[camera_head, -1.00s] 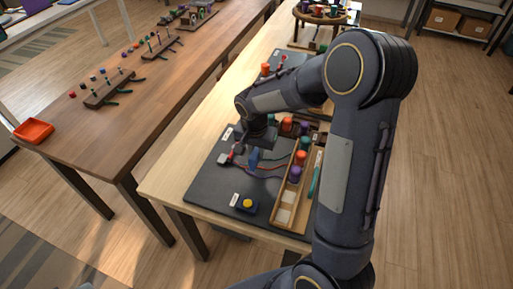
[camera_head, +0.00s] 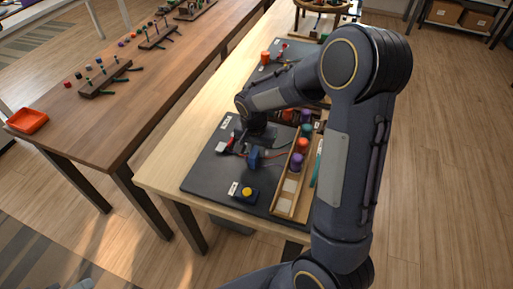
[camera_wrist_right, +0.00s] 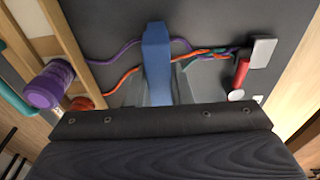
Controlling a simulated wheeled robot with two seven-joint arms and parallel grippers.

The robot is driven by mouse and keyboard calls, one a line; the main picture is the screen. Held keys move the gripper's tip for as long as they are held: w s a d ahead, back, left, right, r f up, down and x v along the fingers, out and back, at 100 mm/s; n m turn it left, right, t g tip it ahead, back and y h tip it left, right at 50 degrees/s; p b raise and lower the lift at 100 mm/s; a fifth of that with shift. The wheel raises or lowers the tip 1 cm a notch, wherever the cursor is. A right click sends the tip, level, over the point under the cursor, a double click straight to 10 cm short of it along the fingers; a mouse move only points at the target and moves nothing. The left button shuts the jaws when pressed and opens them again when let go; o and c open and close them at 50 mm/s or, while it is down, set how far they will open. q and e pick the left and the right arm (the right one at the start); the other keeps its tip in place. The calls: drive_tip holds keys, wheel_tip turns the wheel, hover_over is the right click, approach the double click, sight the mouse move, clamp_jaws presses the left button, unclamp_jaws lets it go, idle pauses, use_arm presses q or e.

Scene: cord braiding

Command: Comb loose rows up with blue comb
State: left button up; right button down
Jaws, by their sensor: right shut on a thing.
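A blue comb (camera_head: 254,158) is held by my right gripper (camera_head: 258,143) over the dark mat (camera_head: 215,172). In the right wrist view, the comb (camera_wrist_right: 157,60) stands up between the fingers of my right gripper (camera_wrist_right: 160,90), which are shut on it. Purple (camera_wrist_right: 125,48), orange (camera_wrist_right: 130,72) and teal cords run across the mat to a clamp with a red handle (camera_wrist_right: 241,72). The comb overlaps the cords in this view. I cannot tell whether it touches them, and the braid rows are too small to judge. My left gripper is out of view.
A wooden tray (camera_head: 279,208) with purple, orange and teal spools stands right of the comb. A brown table (camera_head: 80,125) with an orange tray (camera_head: 27,121) is at the left.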

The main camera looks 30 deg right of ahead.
drive_tip(key=shift+w+a, duration=0.1)
drive_tip(key=shift+w, duration=0.05)
drive_tip(key=shift+w+a, duration=0.6)
drive_tip(key=shift+w, duration=0.1)
idle(0.3)
wheel_tip(320, 180, up, 9)
drive_tip(key=p, duration=0.6)
drive_tip(key=shift+s+d, duration=0.35)
drive_tip(key=shift+s, duration=0.05)
drive_tip(key=shift+s, duration=0.1)
